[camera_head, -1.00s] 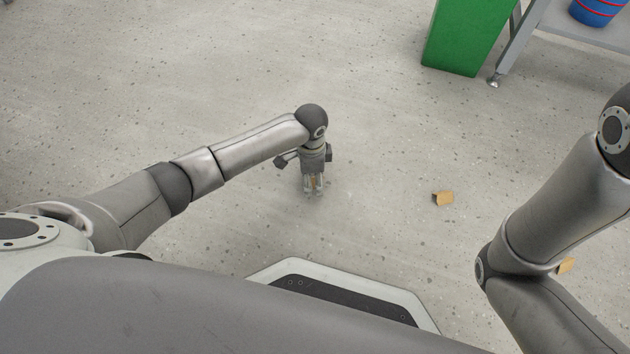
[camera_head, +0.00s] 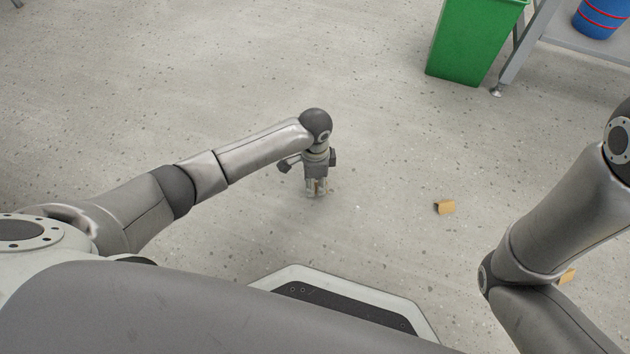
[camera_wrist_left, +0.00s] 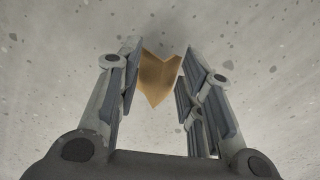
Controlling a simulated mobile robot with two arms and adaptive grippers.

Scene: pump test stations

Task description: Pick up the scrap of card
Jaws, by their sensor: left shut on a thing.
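The scrap of card (camera_wrist_left: 158,78) is a small tan, folded piece with a notched edge. In the left wrist view it sits between the fingertips of my left gripper (camera_wrist_left: 160,85), which is shut on it. In the head view my left gripper (camera_head: 317,191) points down, low over the floor at the middle. The card barely shows between its fingers there, and any gap under it is too small to tell. My right arm shows at the right, but its gripper is out of view.
Another tan scrap (camera_head: 445,207) lies on the floor to the right of my left gripper. A further tan piece (camera_head: 568,275) is partly hidden behind my right arm. A green bin (camera_head: 470,45) and a table leg (camera_head: 518,55) stand at the upper right. The floor between is clear.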

